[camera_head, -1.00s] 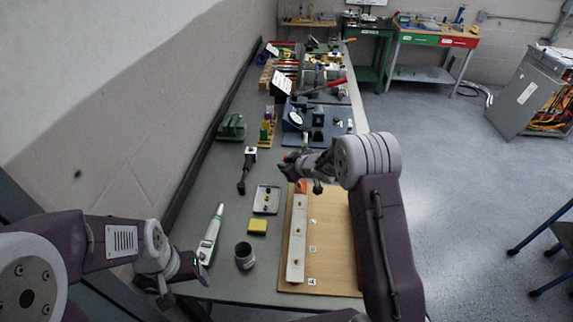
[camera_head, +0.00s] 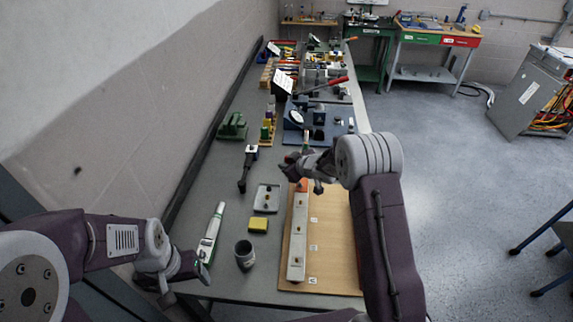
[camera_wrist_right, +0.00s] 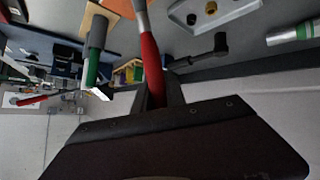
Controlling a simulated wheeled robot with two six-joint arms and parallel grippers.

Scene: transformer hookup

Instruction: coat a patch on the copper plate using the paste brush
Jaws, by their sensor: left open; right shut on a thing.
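My right gripper (camera_head: 291,167) is over the table, near the far end of the long bar. In the right wrist view it is shut on a red handle (camera_wrist_right: 151,62) with a grey shaft, which looks like the paste brush. The brush's tip is cut off by the picture's edge. The pale bar (camera_head: 297,240) lies lengthwise on a wooden board and shows a copper-orange end (camera_head: 301,186) just below my right gripper. I cannot tell whether the brush touches it. My left gripper (camera_head: 182,272) is open and empty near the table's near left edge.
The wooden board (camera_head: 333,235) lies at the table's near right. To its left are a yellow sponge (camera_head: 258,225), a dark cup (camera_head: 244,255), a pale tray (camera_head: 266,198) and a white-green tube (camera_head: 211,233). A blue panel (camera_head: 330,121) with parts stands beyond.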

